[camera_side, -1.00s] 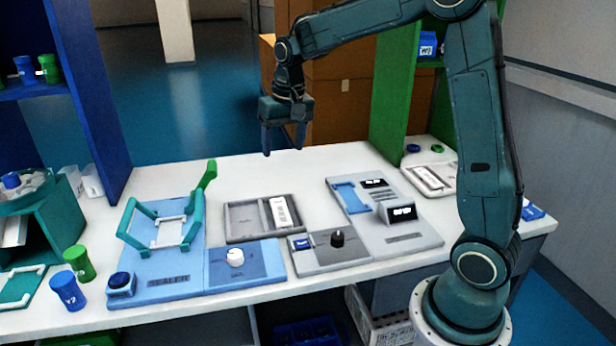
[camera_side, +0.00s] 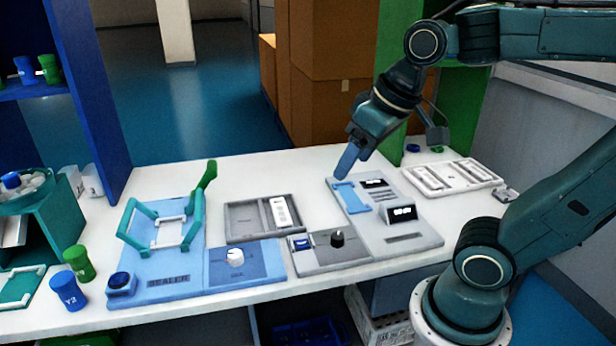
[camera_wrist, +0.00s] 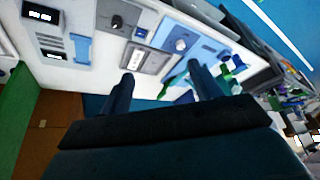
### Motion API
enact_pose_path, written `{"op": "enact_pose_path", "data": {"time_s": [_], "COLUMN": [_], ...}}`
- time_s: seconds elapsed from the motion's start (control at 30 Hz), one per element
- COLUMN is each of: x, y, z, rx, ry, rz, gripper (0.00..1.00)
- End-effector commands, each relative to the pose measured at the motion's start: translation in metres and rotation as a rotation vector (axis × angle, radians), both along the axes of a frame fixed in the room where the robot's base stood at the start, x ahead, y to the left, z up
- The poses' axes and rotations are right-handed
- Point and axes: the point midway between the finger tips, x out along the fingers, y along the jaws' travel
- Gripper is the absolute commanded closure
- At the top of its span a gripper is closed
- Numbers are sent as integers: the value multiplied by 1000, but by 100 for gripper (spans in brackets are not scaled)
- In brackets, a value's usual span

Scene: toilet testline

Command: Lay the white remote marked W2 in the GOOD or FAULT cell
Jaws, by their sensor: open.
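A white remote (camera_side: 281,212) lies in the right cell of a grey two-cell tray (camera_side: 228,236) on the table; its marking is too small to read. The left cell is empty, and I cannot read the cell labels. The remote also shows in the wrist view (camera_wrist: 135,60). My gripper (camera_side: 344,168) is up and to the right of the tray, near the tester's blue cradle (camera_side: 351,197), pointing down and left. In the wrist view its two fingers (camera_wrist: 160,73) are apart with nothing between them.
A grey tester (camera_side: 410,225) stands right of the tray, with a grey knob panel (camera_side: 325,262) and blue knob panel (camera_side: 245,270) in front. The teal-framed sealer (camera_side: 165,280) is left. A white tray (camera_side: 470,183) with pale long items lies back right. Bare table lies behind the grey tray.

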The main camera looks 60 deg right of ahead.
Motion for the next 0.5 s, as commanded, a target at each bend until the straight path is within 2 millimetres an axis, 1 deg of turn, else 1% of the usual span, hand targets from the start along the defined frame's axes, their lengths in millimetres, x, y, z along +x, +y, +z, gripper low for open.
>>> {"op": "enact_pose_path", "data": {"time_s": [0.03,0.2,0.33,0.5], "x": [-11,-34,-43,-46], "y": [3,8,10,10], "z": [-2,-11,-15,-17], "rx": [-5,-20,-25,-26], "ry": [-16,-48,-60,-63], "rz": [20,70,89,96], "gripper": [37,37,37,37]}}
